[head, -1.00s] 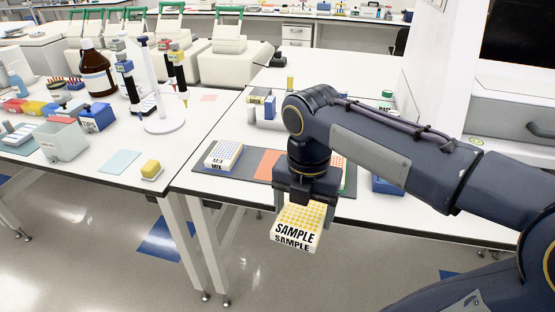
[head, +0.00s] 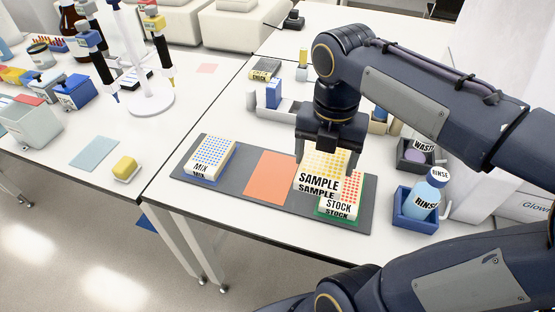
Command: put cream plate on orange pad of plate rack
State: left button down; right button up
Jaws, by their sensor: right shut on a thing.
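The cream plate is labelled SAMPLE (head: 318,183) and has yellow wells. My right gripper (head: 328,168) is shut on it and holds it above the right part of the dark grey plate rack (head: 225,192). The orange pad (head: 270,177) of the rack is bare and lies just left of the held plate. A MIX plate (head: 211,158) with blue wells sits on the rack's left pad. A STOCK plate (head: 341,203) with red wells sits on the right, on a green pad, partly hidden by the held plate. My left gripper is not in view.
A blue holder with a RINSE bottle (head: 425,196) and a dark WASTE container (head: 416,155) stand right of the rack. Small boxes and a low grey stand (head: 281,108) are behind it. A yellow sponge (head: 125,168) and pipette stand (head: 152,97) are on the left table.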

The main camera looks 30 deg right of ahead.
jog(key=w+a+f, duration=0.3)
jog(key=w+f, duration=0.1)
jog(key=w, duration=0.4)
send_over(273, 176)
notch_tip(273, 176, down, 5)
jog(key=shift+s+f+p, duration=0.1)
jog(key=shift+s+p, duration=0.05)
jog(key=shift+p, duration=0.3)
jog(key=shift+f, duration=1.7)
jog(key=shift+f, duration=0.15)
jog(key=o, duration=1)
